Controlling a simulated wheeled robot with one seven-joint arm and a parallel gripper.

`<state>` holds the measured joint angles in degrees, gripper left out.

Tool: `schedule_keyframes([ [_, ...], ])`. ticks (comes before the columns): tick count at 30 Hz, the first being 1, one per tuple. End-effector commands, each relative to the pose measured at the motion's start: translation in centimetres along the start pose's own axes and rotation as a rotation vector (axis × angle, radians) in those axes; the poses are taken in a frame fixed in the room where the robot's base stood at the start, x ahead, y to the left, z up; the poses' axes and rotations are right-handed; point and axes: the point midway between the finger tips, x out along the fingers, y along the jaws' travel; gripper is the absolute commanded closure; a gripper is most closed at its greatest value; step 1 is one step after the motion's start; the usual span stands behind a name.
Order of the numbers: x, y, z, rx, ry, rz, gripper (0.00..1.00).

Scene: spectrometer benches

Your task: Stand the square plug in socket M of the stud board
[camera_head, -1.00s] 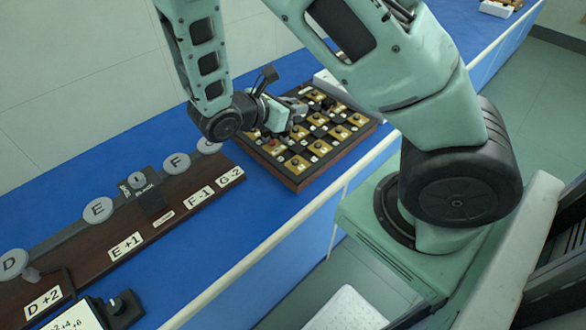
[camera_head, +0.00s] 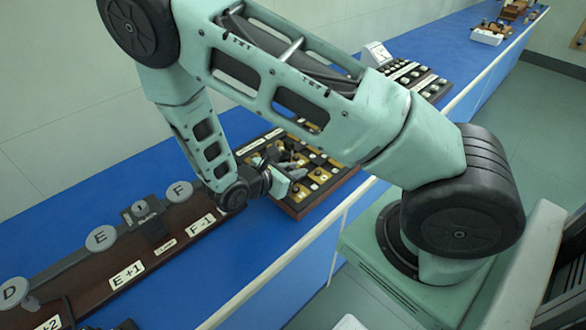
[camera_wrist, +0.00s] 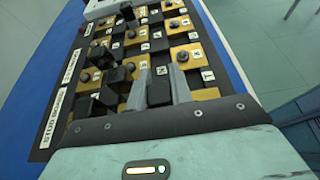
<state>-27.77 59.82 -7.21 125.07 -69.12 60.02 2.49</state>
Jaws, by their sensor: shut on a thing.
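The stud board (camera_head: 328,192) lies on the blue bench, a dark wooden board with gold and black squares, studs and small letter labels. In the wrist view the board (camera_wrist: 62,100) fills the upper left, with its name strip along the left side. My gripper (camera_head: 285,168) is low over the board in the head view. In the wrist view my gripper (camera_wrist: 159,84) is shut on a dark block, the square plug (camera_wrist: 159,92), between two grey fingers. The plug's lower end is hidden, so I cannot tell if it touches the board. I cannot make out label M.
Several dark pieces stand on the board left of my fingers, one dark block (camera_wrist: 105,95) close by. A long brown rack (camera_head: 150,262) with lettered grey discs lies left on the bench. Another dark rack (camera_head: 425,82) stands beyond the board.

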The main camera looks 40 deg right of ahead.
Motion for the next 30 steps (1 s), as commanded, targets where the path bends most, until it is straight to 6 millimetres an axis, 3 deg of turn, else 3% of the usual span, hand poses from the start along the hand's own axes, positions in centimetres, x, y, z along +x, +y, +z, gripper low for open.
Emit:
schedule_keyframes([
  [9,0.1,0.0,-0.3,0.0,0.0,0.0,1.0],
  [10,0.1,0.0,-0.3,0.0,0.001,0.0,0.76],
  [11,0.1,0.0,-0.3,0.0,0.001,0.0,0.7],
  [22,-0.1,0.0,0.3,0.001,0.001,0.0,0.7],
  [26,-1.8,0.1,-0.2,0.002,0.003,0.005,0.7],
  [30,-4.8,0.2,-0.3,0.003,0.004,0.007,0.7],
])
